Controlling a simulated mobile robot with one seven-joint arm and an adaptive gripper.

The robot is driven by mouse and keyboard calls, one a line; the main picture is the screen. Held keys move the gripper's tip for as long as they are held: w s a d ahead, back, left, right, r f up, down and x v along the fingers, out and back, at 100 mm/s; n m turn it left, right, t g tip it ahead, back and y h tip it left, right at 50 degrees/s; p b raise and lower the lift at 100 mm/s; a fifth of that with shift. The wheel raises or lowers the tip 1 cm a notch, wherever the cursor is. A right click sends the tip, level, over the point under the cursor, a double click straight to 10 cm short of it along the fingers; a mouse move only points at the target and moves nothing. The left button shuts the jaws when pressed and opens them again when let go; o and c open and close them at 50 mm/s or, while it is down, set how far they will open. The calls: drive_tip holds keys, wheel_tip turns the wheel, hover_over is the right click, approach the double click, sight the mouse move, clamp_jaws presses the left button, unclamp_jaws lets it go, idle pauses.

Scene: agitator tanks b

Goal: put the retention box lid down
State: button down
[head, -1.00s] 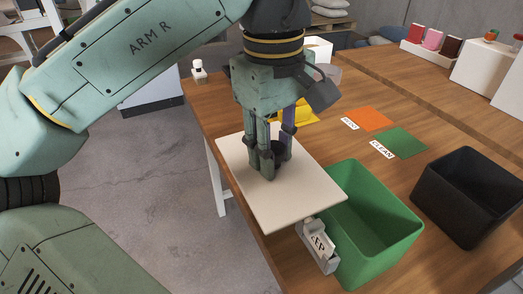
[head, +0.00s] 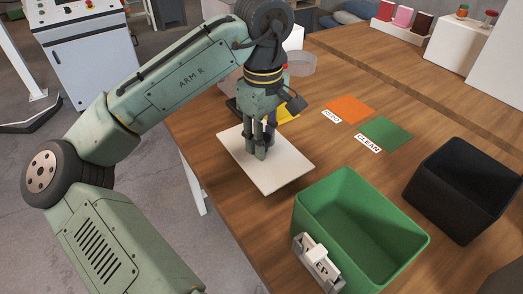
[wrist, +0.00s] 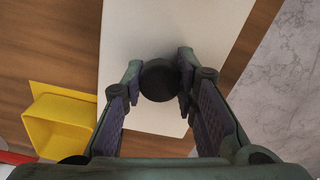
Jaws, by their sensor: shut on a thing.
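The lid (head: 287,176) is a flat white board with a round black knob (wrist: 159,80). My gripper (head: 260,152) points down and is shut on the knob, one finger on each side in the wrist view. The lid lies level over the wooden table's left part, close to the top; I cannot tell whether it touches. The green open box (head: 402,226), with a partly hidden label in a grey holder on its front, stands to the right of the lid, clear of it. Its inside looks empty.
A yellow tray (wrist: 60,125) is beside the lid, partly behind my gripper in the head view. Orange (head: 349,108) and green (head: 385,133) mats lie behind, the green one labelled CLEAN. A black bin (head: 465,190) stands right. Bare table lies between.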

drive_tip(key=shift+f, duration=1.85)
drive_tip(key=shift+f, duration=0.2)
drive_tip(key=c, duration=1.3)
unclamp_jaws()
drive_tip(key=shift+r, duration=0.1)
wheel_tip(320, 180, up, 12)
drive_tip(key=shift+r, duration=0.15)
